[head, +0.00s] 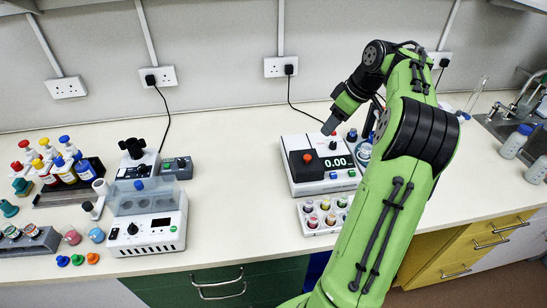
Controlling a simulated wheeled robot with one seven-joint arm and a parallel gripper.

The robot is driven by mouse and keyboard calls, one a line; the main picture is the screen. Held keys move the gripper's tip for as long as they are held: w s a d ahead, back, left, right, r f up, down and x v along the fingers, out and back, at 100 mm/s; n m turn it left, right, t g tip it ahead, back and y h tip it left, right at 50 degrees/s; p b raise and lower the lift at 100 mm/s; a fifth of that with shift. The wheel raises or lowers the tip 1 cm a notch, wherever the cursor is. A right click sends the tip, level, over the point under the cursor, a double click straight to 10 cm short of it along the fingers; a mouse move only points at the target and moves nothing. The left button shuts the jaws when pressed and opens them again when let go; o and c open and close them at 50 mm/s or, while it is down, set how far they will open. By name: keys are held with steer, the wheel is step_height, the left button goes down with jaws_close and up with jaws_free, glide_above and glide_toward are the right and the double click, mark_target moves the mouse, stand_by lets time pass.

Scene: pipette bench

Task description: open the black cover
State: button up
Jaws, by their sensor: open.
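A white balance (294,184) with a lit 0.00 display stands on the bench, right of centre. A black box-like part (298,168) with a red knob on it sits on the balance's left side; it looks like the black cover and appears closed. My gripper (329,126) is above the back of the balance, up and to the right of the black part, and apart from it. It points down, is open and seems to hold nothing. Its fingers are small and dark here, and my arm hides the bench to the right of the balance.
A rack of small coloured cups (311,229) stands just in front of the balance. A white device with a clear grey lid (130,204) and a small black-topped device (136,160) stand to the left. Bare bench (236,165) lies between them and the balance.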

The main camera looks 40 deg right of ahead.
mark_target(308, 156)
steer(key=b+x, duration=0.1)
steer(key=x, duration=0.4)
steer(key=b+x, duration=0.2)
steer(key=x, duration=0.3)
steer(key=b+x, duration=0.1)
steer(key=x, duration=0.5)
steer(key=shift+w+d+f, duration=0.1)
steer(key=shift+d, duration=0.15)
jaws_close()
